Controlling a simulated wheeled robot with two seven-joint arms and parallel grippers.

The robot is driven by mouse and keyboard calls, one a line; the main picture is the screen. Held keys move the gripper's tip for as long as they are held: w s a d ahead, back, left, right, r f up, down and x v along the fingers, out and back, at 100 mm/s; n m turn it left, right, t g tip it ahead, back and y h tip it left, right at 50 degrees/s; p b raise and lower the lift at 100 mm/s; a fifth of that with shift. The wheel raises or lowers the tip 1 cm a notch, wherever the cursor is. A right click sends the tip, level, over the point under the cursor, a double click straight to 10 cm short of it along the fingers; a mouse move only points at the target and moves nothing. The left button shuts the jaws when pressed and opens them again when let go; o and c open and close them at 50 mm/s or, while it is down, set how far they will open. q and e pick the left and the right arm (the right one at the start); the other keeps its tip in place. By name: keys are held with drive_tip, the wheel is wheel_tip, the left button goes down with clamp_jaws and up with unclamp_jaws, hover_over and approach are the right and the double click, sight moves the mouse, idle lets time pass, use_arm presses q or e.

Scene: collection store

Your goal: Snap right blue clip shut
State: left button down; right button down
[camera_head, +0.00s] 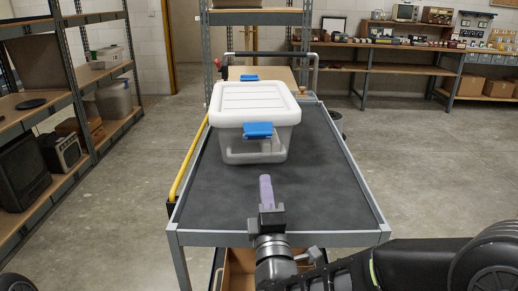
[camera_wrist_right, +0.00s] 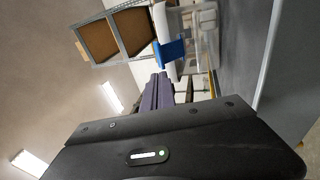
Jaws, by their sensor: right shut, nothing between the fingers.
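A translucent box with a white lid (camera_head: 252,101) stands on the dark top of a cart. One blue clip (camera_head: 258,130) is on the box's near side, just under the lid rim. It seems to stand out a little from the wall, and also shows in the right wrist view (camera_wrist_right: 171,50). I cannot tell from the picture which is the right one. My right gripper (camera_head: 266,181), with purple fingers, is shut and empty, short of the near clip and apart from it. My left gripper is out of view.
The cart top (camera_head: 325,185) is bare around the box and has a raised grey rim. A yellow bar (camera_head: 188,160) runs along its left side. Shelving (camera_head: 60,150) stands left, a shelf rack (camera_head: 265,20) behind the cart, and a long bench (camera_head: 400,68) at the back right.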

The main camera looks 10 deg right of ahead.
drive_tip(key=p, duration=0.2)
approach(259, 130)
drive_tip(key=x, duration=0.5)
drive_tip(key=shift+d+f, duration=0.1)
drive_tip(key=shift+f, duration=0.05)
drive_tip(key=shift+p, duration=0.3)
drive_tip(key=r+g+p, duration=0.1)
drive_tip(key=p, duration=0.3)
drive_tip(key=w+r+g+p, duration=0.1)
drive_tip(key=r+p, duration=0.1)
drive_tip(key=p, duration=0.2)
drive_tip(key=r+g+p, duration=0.1)
drive_tip(key=p, duration=0.4)
drive_tip(key=shift+w+d+r+y, duration=0.1)
drive_tip(key=shift+w+r+y, duration=0.2)
drive_tip(key=shift+r, duration=0.1)
drive_tip(key=w+r+g+p, duration=0.1)
drive_tip(key=p, duration=0.4)
drive_tip(key=w+g+p, duration=0.2)
drive_tip(key=p, duration=0.3)
drive_tip(key=shift+d+r+p, duration=0.2)
drive_tip(key=shift+r+p, duration=0.2)
drive_tip(key=shift+w+d+r+p, duration=0.15)
drive_tip(key=shift+w+p, duration=0.2)
drive_tip(key=shift+w, duration=0.25)
drive_tip(key=shift+w+d+r+p, duration=0.1)
drive_tip(key=shift+w+r+p, duration=0.1)
drive_tip(key=shift+w+p, duration=0.25)
drive_tip(key=shift+w, duration=0.2)
drive_tip(key=shift+r, duration=0.15)
